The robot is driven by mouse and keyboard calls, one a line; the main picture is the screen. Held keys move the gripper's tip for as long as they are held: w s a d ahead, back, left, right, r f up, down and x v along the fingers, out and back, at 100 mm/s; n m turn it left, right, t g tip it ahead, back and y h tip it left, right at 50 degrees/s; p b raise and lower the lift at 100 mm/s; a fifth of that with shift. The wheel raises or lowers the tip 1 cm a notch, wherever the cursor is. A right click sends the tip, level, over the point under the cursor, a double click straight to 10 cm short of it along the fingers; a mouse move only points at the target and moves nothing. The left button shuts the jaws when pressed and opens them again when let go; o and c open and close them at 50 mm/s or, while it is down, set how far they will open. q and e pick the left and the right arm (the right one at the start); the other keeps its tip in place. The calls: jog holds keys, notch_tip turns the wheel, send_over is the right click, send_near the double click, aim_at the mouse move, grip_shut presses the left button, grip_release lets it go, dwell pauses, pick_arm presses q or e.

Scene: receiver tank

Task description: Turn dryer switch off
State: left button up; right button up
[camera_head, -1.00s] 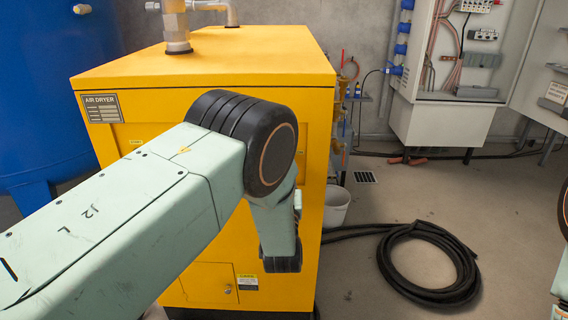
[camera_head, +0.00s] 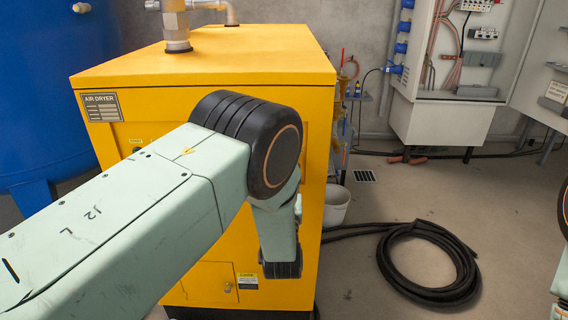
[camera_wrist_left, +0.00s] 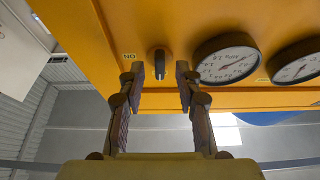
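The yellow air dryer (camera_head: 290,80) stands in the middle of the head view, with my left arm across its front. In the left wrist view its orange-yellow panel (camera_wrist_left: 100,30) carries a small dark rotary switch (camera_wrist_left: 160,63) with a pale mark on its face. A small label (camera_wrist_left: 128,57) with upside-down lettering, apparently ON, sits beside it. My left gripper (camera_wrist_left: 160,76) is open, its two fingers on either side of the switch in the picture. Contact with the switch cannot be told. In the head view the switch and left gripper are hidden. My right gripper is not in view.
Two round gauges (camera_wrist_left: 227,60) sit close to the right finger in the wrist view. Pipes (camera_head: 177,25) rise from the dryer top. A blue tank (camera_head: 55,80) stands left. A black hose coil (camera_head: 430,265) and a pale bucket (camera_head: 336,205) are on the floor at right.

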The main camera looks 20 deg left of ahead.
pick_arm(q)
jog(key=v, duration=0.6)
jog(key=shift+s, duration=0.2)
jog(key=s+a+f+m+g+h, duration=0.1)
jog(key=s+f+m+g+h, duration=0.15)
jog(key=s+f+g, duration=0.6)
jog(key=s+a+f+m+g+h, duration=0.1)
jog(key=s+a+f+g+h, duration=0.15)
jog(key=f, duration=1.05)
jog(key=s+a+f+g+h+p, duration=0.1)
jog(key=s+g, duration=0.9)
jog(key=s, duration=1.9)
jog(key=shift+s+a+h+p, duration=0.35)
jog(key=shift+a+h+p, duration=0.1)
jog(key=shift+p, duration=0.4)
jog(key=shift+f+n, duration=0.1)
jog(key=shift+n, duration=0.15)
